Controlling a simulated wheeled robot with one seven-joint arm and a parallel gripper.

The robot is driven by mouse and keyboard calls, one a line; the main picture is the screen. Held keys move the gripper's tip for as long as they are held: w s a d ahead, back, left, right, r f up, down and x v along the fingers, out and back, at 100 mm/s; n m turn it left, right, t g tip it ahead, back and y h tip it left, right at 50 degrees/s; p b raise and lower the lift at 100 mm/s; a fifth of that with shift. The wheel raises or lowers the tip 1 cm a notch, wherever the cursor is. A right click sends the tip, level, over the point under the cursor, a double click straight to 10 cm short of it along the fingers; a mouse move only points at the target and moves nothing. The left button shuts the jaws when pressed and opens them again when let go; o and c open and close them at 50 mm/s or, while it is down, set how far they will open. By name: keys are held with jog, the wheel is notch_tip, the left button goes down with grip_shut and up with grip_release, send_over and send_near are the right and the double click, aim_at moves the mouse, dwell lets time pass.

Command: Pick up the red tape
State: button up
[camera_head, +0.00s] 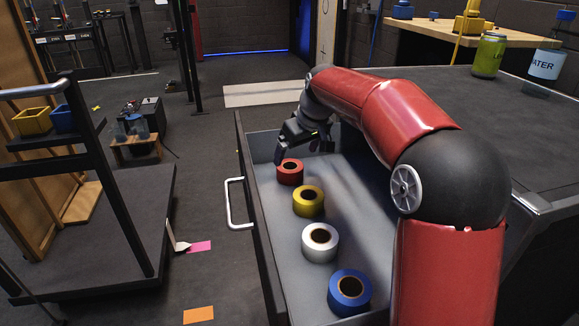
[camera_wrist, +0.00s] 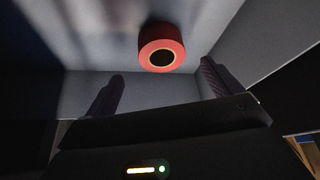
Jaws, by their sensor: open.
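The red tape (camera_head: 290,173) is a short roll lying flat at the far end of the open drawer (camera_head: 245,172). It also shows in the wrist view, at the top middle (camera_wrist: 161,47), beyond and between my two fingers. My gripper (camera_head: 302,150) is open and empty, at the far end of the drawer by the red tape. In the wrist view the fingers (camera_wrist: 158,82) stand apart, and neither touches the tape. The exact height of the fingers above the drawer floor cannot be told.
A yellow tape (camera_head: 309,201), a white tape (camera_head: 320,243) and a blue tape (camera_head: 349,292) lie in a row nearer in the drawer. The drawer's walls stand close around. A green can (camera_head: 488,56) and a water cup (camera_head: 545,64) stand on the right.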

aim_at(290, 166)
jog(key=x, duration=0.6)
jog(key=shift+w+a+f, duration=0.1)
jog(key=shift+a+f, duration=0.15)
jog(key=shift+f, duration=0.1)
jog(key=c, duration=1.1)
